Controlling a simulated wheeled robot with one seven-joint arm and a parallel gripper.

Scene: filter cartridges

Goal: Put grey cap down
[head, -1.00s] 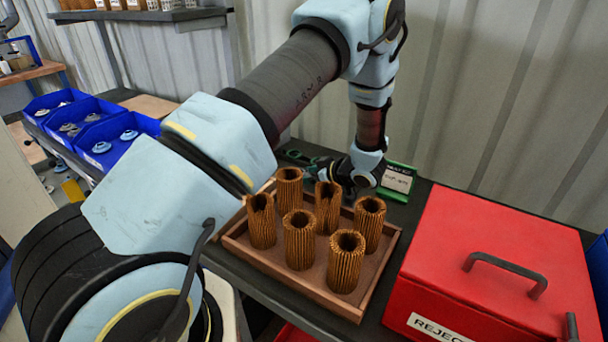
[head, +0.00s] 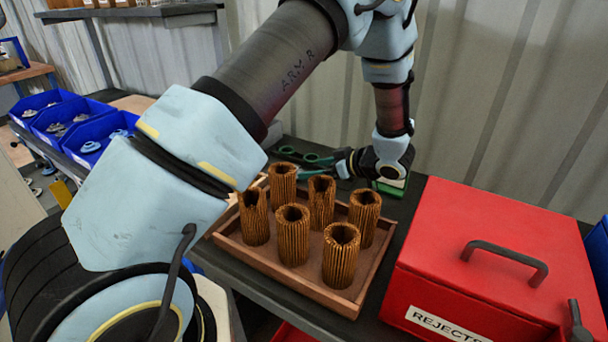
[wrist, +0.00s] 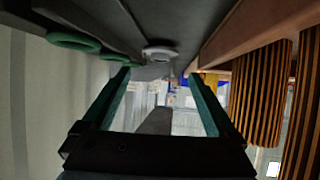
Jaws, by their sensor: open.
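My gripper (head: 312,169) is low behind the brown tray, its fingers pointing left in the head view. In the wrist view my gripper (wrist: 158,74) is open, with two teal fingers well apart and nothing between their tips. The wrist picture is upside down, with the dark bench top along its upper edge. A small grey cap (wrist: 161,53) rests on that surface, beyond the fingertips and in line with the gap between them. It looks apart from both fingers. I cannot make the cap out in the head view.
Green rings (wrist: 73,41) lie beside the cap. A tray (head: 290,282) of several brown pleated cartridges (head: 341,262) stands close to my gripper. A red rejects box (head: 490,245) is at right. Blue bins (head: 93,140) with caps stand at left. The corrugated wall is behind.

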